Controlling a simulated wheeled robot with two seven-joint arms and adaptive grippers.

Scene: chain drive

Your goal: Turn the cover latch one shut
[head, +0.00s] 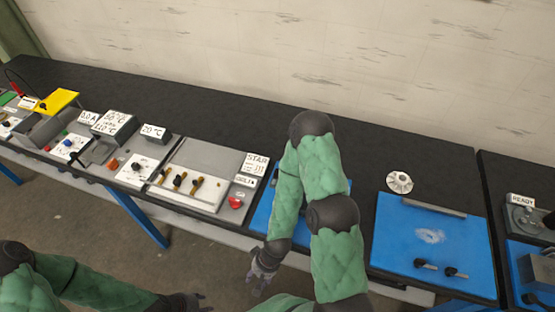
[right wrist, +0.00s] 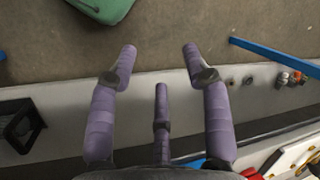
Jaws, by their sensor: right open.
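Two small black-handled levers, the near one (head: 425,264) and the other (head: 455,272), sit at the front of a blue panel (head: 400,225) on the right. No label shows which is cover latch one, and their exact setting is too small to tell. My right gripper (head: 265,268) hangs by the table's front edge, left of that panel and apart from the levers. In the right wrist view its purple fingers (right wrist: 160,58) are spread with nothing between them. My left gripper (head: 192,302) is dark and small at the bottom edge; its jaws are unclear.
A silver wheel (head: 399,182) and a grey bar (head: 434,207) lie at the blue panel's back. My right arm hides much of a second blue panel (head: 262,215). A white board with brass bars (head: 184,188) stands left. The black table's back strip (head: 220,110) is clear.

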